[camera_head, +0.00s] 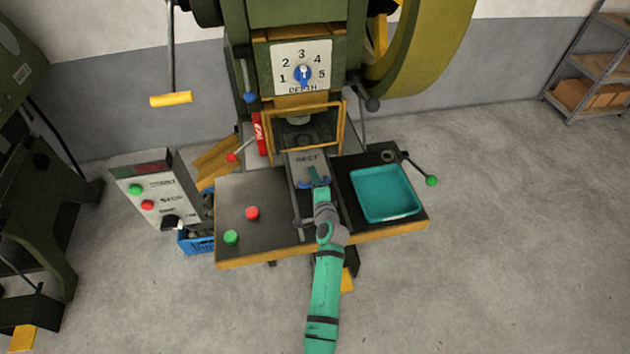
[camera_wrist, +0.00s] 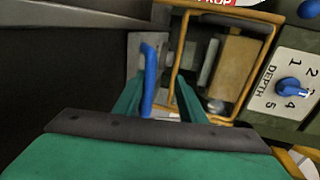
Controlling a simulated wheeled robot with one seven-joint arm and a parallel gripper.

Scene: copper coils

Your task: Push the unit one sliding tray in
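The sliding tray (camera_head: 308,160) is a grey plate marked in dark letters, lying on rails in the middle of the green press's table. It reaches from the yellow guard frame (camera_head: 337,128) toward the front. A blue handle (camera_head: 303,185) is at its near end. My gripper (camera_head: 319,181) is over that end, close to the handle. In the wrist view, the gripper's two green fingers (camera_wrist: 158,98) are apart, with the blue handle (camera_wrist: 149,70) showing between them. Whether a finger touches the handle cannot be told. My gripper hides part of the tray's near end.
A teal bin (camera_head: 384,193) sits on the table to the right, near a green-knobbed lever (camera_head: 431,181). Red (camera_head: 252,213) and green (camera_head: 231,237) buttons are on the left. A control box (camera_head: 156,190) stands further left. A depth dial (camera_head: 303,75) is above the guard.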

